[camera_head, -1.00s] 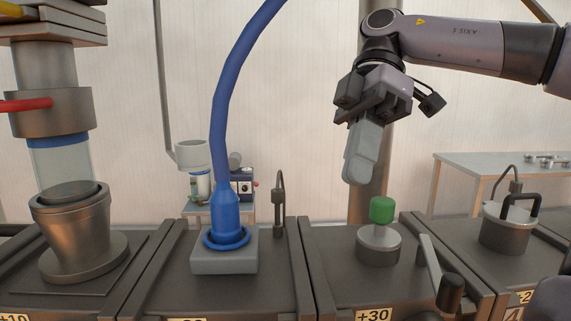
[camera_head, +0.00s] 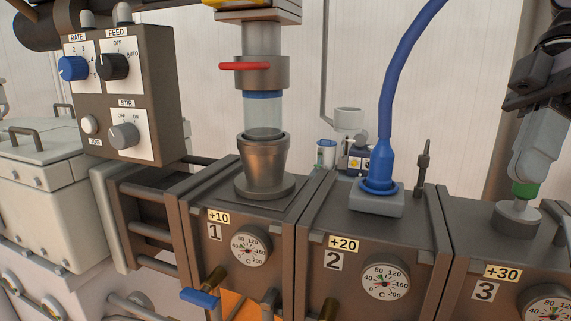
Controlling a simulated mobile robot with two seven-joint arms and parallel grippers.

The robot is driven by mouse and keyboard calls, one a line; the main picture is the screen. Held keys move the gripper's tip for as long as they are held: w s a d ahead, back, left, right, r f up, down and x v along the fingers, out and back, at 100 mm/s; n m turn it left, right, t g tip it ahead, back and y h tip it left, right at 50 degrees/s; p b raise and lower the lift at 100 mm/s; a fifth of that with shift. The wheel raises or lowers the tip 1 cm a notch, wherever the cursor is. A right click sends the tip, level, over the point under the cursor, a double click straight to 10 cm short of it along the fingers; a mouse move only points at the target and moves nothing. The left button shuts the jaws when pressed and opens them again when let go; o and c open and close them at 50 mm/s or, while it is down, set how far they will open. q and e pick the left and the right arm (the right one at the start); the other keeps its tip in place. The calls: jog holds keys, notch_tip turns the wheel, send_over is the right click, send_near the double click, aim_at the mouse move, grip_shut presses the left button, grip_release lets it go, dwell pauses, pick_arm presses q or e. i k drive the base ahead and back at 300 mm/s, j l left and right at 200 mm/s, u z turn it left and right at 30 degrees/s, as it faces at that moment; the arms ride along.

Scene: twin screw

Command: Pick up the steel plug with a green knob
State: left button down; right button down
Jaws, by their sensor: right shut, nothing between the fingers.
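The steel plug (camera_head: 518,216) sits on the top of the box marked 3, near the right edge of the view. Its green knob (camera_head: 525,190) shows only in its lower part. My right gripper (camera_head: 527,177) points down with its fingers shut and empty. Its fingertips are right at the knob and hide the knob's top. I cannot tell whether they touch it or are just in front of it. My left gripper is not in view.
Box 2 bears a blue hose on a blue fitting (camera_head: 378,170) and a thin dark post (camera_head: 423,165). Box 1 bears a metal funnel (camera_head: 264,165) under a clear tube with a red handle (camera_head: 245,66). A control panel (camera_head: 121,92) stands at left.

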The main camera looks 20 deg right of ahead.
aim_at(519, 211)
jog(key=k+j, duration=0.15)
jog(key=j, duration=0.2)
jog(key=k+j, duration=0.2)
jog(key=j, duration=0.15)
jog(key=k+j, duration=0.15)
jog(key=j, duration=0.2)
jog(key=k+j, duration=0.2)
jog(key=j, duration=0.1)
